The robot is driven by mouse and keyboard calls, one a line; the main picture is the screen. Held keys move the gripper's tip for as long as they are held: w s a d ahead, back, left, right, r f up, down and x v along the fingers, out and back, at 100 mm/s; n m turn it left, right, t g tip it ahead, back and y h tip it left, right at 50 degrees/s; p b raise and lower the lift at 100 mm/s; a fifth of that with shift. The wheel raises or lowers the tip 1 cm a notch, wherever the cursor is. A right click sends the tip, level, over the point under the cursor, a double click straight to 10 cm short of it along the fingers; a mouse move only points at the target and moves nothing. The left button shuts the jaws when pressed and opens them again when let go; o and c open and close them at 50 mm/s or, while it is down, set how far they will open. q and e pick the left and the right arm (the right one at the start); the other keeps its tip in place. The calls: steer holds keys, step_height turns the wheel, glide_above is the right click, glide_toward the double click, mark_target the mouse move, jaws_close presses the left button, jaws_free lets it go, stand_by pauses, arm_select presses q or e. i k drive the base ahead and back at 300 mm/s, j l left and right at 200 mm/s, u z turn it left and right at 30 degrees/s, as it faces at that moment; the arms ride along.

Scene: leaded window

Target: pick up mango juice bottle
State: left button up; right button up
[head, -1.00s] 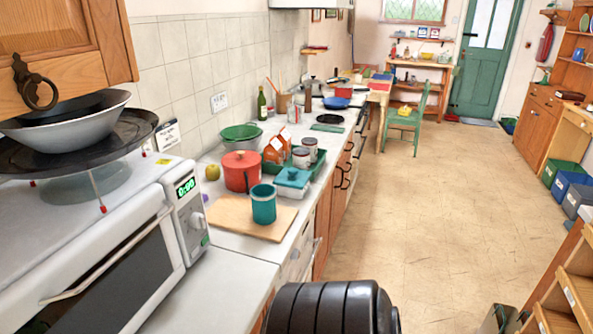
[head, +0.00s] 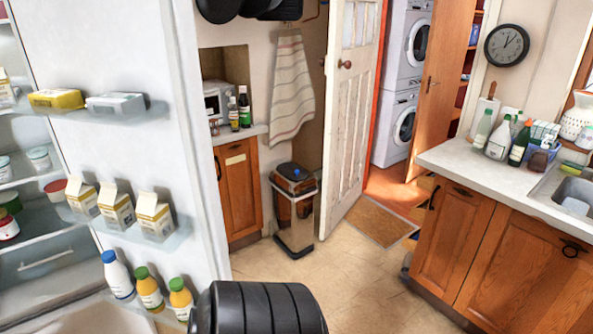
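The open fridge door shelf at the lower left holds two bottles with green caps and yellow-orange contents, the left one (head: 149,290) and the right one (head: 181,299). Either may be the mango juice bottle; their labels are too small to read. Both stand in the lowest door shelf (head: 172,318), beside a white bottle with a blue cap (head: 117,275). Neither gripper is in view.
Several cartons (head: 117,211) stand on the door shelf above. A metal bin (head: 294,215) and an open white door (head: 352,110) are farther back. A wooden counter (head: 480,170) with a sink is at right. Floor (head: 370,285) between is clear.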

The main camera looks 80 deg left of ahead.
mark_target(149, 290)
steer(key=k+l+u, duration=0.1)
steer(key=u, duration=0.35)
steer(key=k+u, duration=0.3)
steer(key=u, duration=0.2)
steer(key=k+u, duration=0.15)
steer(key=u, duration=0.3)
steer(key=k+j+u, duration=0.2)
steer(key=u, duration=0.25)
